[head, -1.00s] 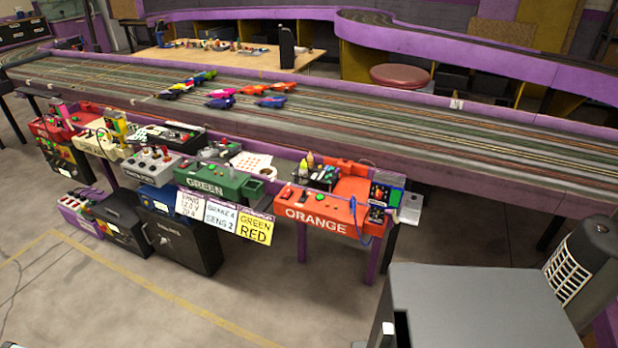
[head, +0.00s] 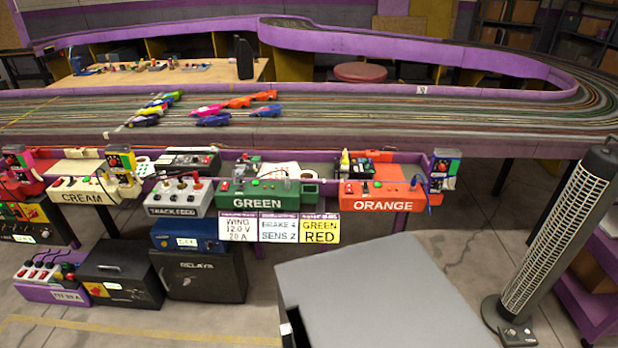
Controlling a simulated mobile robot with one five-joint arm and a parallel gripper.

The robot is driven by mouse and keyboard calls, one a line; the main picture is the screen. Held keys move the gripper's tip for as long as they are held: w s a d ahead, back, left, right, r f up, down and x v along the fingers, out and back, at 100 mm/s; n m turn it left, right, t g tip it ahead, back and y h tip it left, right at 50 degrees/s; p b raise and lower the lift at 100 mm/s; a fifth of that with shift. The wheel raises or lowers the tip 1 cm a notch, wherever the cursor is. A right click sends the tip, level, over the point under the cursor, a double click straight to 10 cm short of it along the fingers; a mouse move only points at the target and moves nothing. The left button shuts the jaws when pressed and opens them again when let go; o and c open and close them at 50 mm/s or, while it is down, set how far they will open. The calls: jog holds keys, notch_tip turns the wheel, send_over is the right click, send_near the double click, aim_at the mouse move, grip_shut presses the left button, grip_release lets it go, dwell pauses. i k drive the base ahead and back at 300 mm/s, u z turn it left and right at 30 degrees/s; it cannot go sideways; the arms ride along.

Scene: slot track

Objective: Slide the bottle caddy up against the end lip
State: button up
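The bottle caddy (head: 358,169) is small and dark. The caddy looks upright. My gripper is not in view.
A green control box (head: 258,196) and papers (head: 280,169) lie left of the caddy. The slot track (head: 330,120) with several cars runs behind the shelf. A tall fan (head: 555,235) stands on the floor at right. Floor between shelf and fan is clear.

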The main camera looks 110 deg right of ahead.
aim_at(360, 168)
jog(key=i, duration=0.75)
jog(key=z, duration=4.4)
jog(key=i, duration=1)
jog(key=z, duration=0.05)
